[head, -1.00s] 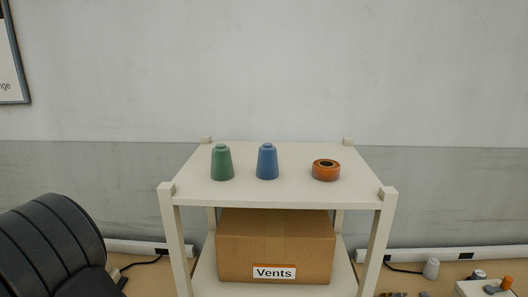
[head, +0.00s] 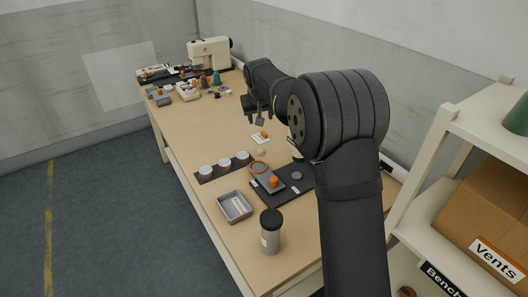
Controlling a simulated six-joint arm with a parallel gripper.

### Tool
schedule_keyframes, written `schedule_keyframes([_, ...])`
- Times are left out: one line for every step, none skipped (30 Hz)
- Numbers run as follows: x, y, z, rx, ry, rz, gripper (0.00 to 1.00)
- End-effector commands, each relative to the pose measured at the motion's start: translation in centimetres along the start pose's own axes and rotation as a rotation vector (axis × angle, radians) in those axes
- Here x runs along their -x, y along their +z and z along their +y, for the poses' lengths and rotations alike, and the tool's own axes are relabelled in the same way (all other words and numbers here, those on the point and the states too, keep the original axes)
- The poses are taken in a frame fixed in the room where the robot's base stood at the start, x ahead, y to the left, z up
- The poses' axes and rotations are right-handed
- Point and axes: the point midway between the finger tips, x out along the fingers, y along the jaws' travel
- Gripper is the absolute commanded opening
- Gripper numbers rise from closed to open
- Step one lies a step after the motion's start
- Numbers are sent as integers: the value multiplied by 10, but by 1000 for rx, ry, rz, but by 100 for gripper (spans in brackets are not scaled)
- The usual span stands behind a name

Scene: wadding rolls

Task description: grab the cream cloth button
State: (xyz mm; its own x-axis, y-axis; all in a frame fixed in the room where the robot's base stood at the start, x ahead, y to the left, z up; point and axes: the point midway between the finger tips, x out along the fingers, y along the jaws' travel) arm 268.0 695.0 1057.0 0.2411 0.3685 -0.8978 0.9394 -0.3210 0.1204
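A dark strip (head: 213,174) holds three white round pieces. A sewing machine (head: 209,53) stands at the far end. A shelf is right.

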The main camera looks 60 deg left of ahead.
Motion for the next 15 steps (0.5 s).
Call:
schedule_keyframes([-18, 5, -2, -55, 7, 6, 51])
schedule_keyframes([-27, 7, -3, -90, 9, 15, 51])
schedule_keyframes([-38, 10, -5, -136, 12, 25, 51])
schedule_keyframes([-45, 12, -6, -165, 14, 31, 51])
schedule_keyframes([-51, 13, -6, -192, 14, 40, 51])
schedule_keyframes([-57, 15, -7, -224, 14, 48, 51])
schedule_keyframes([-62, 16, -8, -242, 14, 51, 51])
schedule_keyframes([-65, 17, -9, -257, 14, 55, 51])
schedule_keyframes([-69, 18, -9, -273, 14, 59, 51])
schedule_keyframes([-72, 18, -9, -279, 14, 61, 51])
schedule_keyframes([-75, 18, -9, -285, 14, 62, 51])
schedule_keyframes([-79, 18, -9, -288, 14, 63, 51])
schedule_keyframes([-84, 18, -9, -289, 14, 63, 51])
schedule_keyframes([-88, 18, -9, -289, 14, 63, 51])
schedule_keyframes([-95, 17, -9, -288, 14, 63, 51])
